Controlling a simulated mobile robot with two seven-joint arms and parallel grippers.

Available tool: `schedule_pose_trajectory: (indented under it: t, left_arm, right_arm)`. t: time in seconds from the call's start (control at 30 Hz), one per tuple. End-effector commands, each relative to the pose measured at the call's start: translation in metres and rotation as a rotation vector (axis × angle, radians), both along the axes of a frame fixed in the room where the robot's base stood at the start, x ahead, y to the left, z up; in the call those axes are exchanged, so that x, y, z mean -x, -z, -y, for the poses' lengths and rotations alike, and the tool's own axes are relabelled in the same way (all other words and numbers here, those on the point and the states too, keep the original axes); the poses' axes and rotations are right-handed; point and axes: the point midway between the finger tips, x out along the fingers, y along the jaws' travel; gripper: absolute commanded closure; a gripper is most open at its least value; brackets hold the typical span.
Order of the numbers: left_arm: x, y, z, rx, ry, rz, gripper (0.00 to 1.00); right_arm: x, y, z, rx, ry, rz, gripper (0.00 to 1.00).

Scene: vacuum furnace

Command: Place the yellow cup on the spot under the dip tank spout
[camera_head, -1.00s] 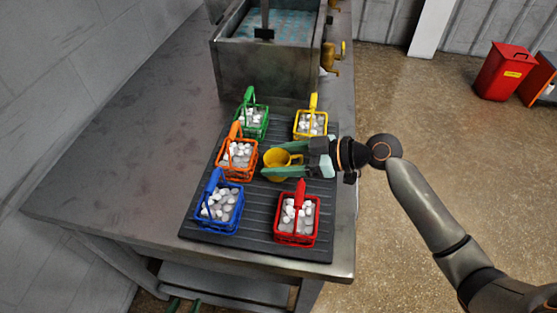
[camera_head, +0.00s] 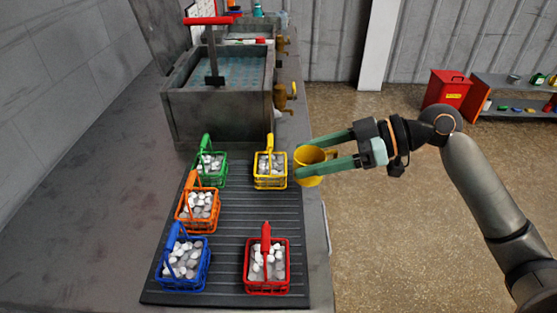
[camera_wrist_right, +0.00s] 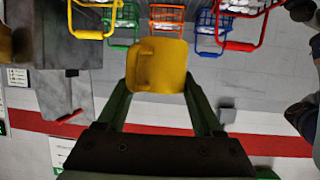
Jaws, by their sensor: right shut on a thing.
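The yellow cup (camera_head: 309,165) is held between the green fingers of my right gripper (camera_head: 322,153). It hangs just past the right edge of the table, right of the yellow basket. In the right wrist view the cup (camera_wrist_right: 160,65) sits between both fingertips (camera_wrist_right: 160,84). The dip tank (camera_head: 217,105) is a grey box with blue liquid at the back of the table. Its brass spout (camera_head: 283,97) sticks out of the tank's right side. The spot under the spout is not clearly visible. My left gripper is not in view.
A black ribbed mat (camera_head: 228,229) bears green (camera_head: 210,166), yellow (camera_head: 270,170), orange (camera_head: 198,208), blue (camera_head: 184,262) and red (camera_head: 266,265) baskets of white pieces. A second tank stands behind. A red bin (camera_head: 447,88) and shelf (camera_head: 510,95) stand at right. The table's left is bare.

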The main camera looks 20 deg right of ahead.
Motion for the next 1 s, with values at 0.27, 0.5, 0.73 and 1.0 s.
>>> schedule_pose_trajectory:
  t: [0.27, 0.5, 0.73, 1.0]
  left_arm:
    - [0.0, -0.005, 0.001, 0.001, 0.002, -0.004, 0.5]
    - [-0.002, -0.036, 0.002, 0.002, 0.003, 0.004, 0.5]
    - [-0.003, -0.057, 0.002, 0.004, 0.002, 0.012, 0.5]
    - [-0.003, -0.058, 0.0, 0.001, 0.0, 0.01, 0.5]
  right_arm:
    - [0.005, -0.002, 0.003, -0.003, 0.002, -0.001, 0.97]
    - [0.024, 0.016, -0.017, -0.013, 0.046, -0.005, 0.97]
    - [0.044, 0.03, -0.026, -0.007, 0.119, -0.001, 0.97]
    - [0.051, 0.037, -0.026, 0.005, 0.145, 0.001, 0.97]
